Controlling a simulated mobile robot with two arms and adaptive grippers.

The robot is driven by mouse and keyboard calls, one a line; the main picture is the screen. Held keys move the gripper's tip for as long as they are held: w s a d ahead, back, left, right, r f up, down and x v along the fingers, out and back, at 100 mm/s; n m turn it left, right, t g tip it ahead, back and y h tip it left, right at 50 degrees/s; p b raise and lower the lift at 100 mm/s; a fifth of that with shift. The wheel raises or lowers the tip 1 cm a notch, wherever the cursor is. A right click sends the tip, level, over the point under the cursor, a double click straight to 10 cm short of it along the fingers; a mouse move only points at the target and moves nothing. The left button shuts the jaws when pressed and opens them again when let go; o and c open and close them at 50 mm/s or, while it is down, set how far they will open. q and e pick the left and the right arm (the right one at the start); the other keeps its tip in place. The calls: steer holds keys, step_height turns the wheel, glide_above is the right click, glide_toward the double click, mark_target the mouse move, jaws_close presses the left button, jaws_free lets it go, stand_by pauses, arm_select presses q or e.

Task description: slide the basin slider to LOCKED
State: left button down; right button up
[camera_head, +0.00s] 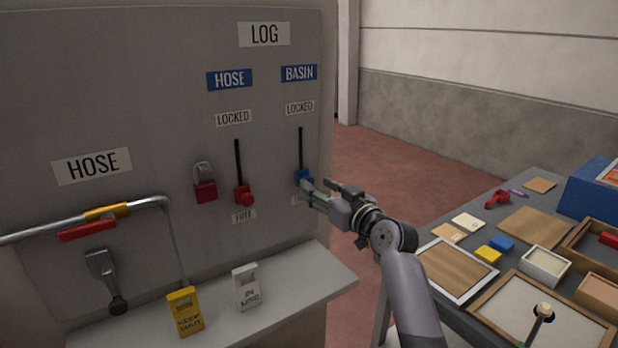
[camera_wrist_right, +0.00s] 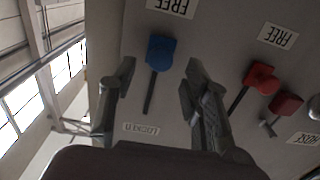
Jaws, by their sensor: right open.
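The basin slider is a blue knob (camera_head: 303,178) low on a dark vertical slot (camera_head: 301,145), under the blue BASIN label (camera_head: 299,73). A LOCKED label (camera_head: 299,108) is at the slot's top; a partly hidden label at its bottom reads FREE in the right wrist view (camera_wrist_right: 171,7). The knob is at the FREE end. My right gripper (camera_head: 322,188) is open at the knob. In the right wrist view, which is upside down, the blue knob (camera_wrist_right: 160,52) shows between the spread fingers; I cannot tell whether they touch it. My left gripper is not in view.
Left of the basin slot is the red hose slider (camera_head: 243,194), near FREE, and a red padlock (camera_head: 204,184). Below, a ledge (camera_head: 300,277) holds a yellow tag (camera_head: 184,311) and a white tag (camera_head: 246,287). A cluttered table (camera_head: 545,184) stands at right.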

mark_target(311, 182)
steer(key=shift+x, duration=2.4)
steer(key=shift+c, duration=0.4)
jaws_close()
